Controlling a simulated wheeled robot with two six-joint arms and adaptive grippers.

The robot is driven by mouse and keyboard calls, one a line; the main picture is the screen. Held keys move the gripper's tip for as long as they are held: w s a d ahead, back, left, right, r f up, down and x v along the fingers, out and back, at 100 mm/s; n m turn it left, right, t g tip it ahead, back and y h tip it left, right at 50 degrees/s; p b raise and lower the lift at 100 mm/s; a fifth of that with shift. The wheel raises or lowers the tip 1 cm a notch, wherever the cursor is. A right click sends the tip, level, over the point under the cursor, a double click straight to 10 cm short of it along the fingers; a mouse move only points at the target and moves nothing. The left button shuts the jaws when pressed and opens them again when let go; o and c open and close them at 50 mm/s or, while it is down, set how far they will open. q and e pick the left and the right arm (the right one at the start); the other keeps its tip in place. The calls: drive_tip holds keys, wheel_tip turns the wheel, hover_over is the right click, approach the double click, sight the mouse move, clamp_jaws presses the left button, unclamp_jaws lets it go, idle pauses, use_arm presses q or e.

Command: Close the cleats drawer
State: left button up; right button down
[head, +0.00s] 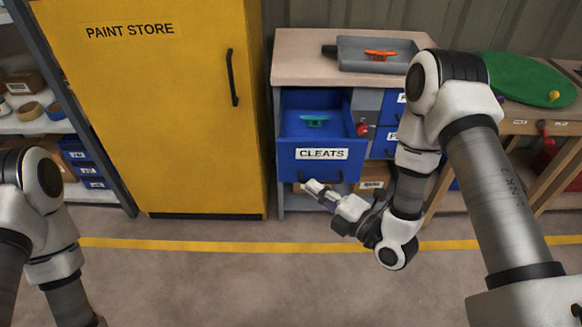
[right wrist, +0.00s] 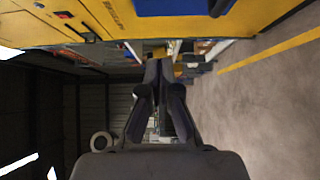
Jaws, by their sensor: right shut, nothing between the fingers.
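The cleats drawer (head: 320,168) is a blue drawer with a white "CLEATS" label, pulled out from the workbench in the head view. A green cleat (head: 314,121) lies inside it. My right gripper (head: 320,191) is shut and empty, just below and in front of the drawer's front face, pointing left. I cannot tell whether it touches the drawer. In the right wrist view its closed fingers (right wrist: 158,72) show in the middle, with a blue surface (right wrist: 180,6) at the top edge. My left arm shows at the left of the head view; its gripper is out of view.
A grey tray (head: 350,56) with an orange cleat (head: 380,54) sits on the workbench top (head: 300,62). The closed yellow paint store cabinet (head: 160,120) stands left of the drawer. A green board (head: 525,80) lies at right. The floor in front is clear.

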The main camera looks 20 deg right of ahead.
sight(285, 154)
drive_tip(key=w, duration=0.3)
drive_tip(key=w+a, duration=0.1)
drive_tip(key=w, duration=0.2)
drive_tip(key=w+a, duration=0.1)
drive_tip(key=w, duration=0.2)
drive_tip(key=shift+w+a+f+b, duration=0.15)
drive_tip(key=shift+w+a+b, duration=0.05)
drive_tip(key=shift+b, duration=0.1)
use_arm(q)
drive_tip(key=shift+f, duration=0.45)
use_arm(e)
drive_tip(key=shift+w+d, duration=0.1)
drive_tip(key=shift+w, duration=0.3)
drive_tip(key=shift+w+d, duration=0.1)
drive_tip(key=shift+w, duration=0.05)
